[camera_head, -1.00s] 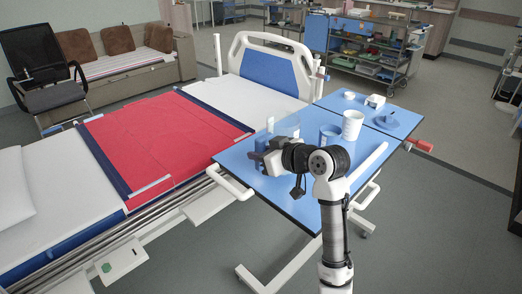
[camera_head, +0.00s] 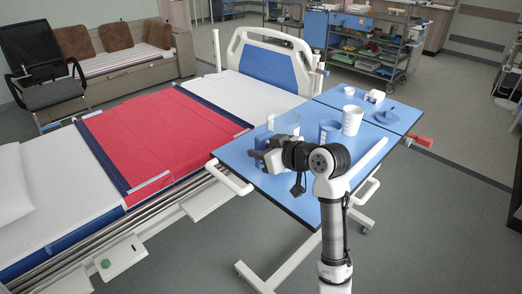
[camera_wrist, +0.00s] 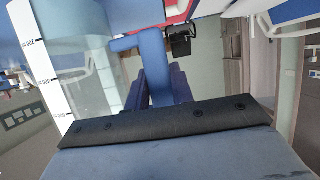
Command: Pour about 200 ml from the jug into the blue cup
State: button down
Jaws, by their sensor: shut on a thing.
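The jug (camera_head: 288,124) is clear, with a white scale strip (camera_wrist: 50,75) showing large in the wrist view. Its blue handle (camera_wrist: 153,62) lies between the jaws of my gripper (camera_wrist: 158,92), which is shut on it. In the head view my gripper (camera_head: 262,157) is over the near left part of the blue table, and the jug shows just behind it. The blue cup (camera_head: 329,131) stands upright to the right of the jug, apart from it. The liquid level in the jug and the inside of the cup are not clear.
A taller white cup (camera_head: 352,120) stands close behind the blue cup on the overbed table (camera_head: 285,193). Small white items (camera_head: 375,96) and a blue item (camera_head: 388,116) are on its far part. The bed (camera_head: 232,97) with a red sheet is to the left.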

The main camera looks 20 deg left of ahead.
jog(key=shift+f+b, duration=0.45)
jog(key=shift+f, duration=0.1)
jog(key=c, duration=1.1)
grip_release()
jog(key=p+v, duration=0.2)
jog(key=v, duration=0.7)
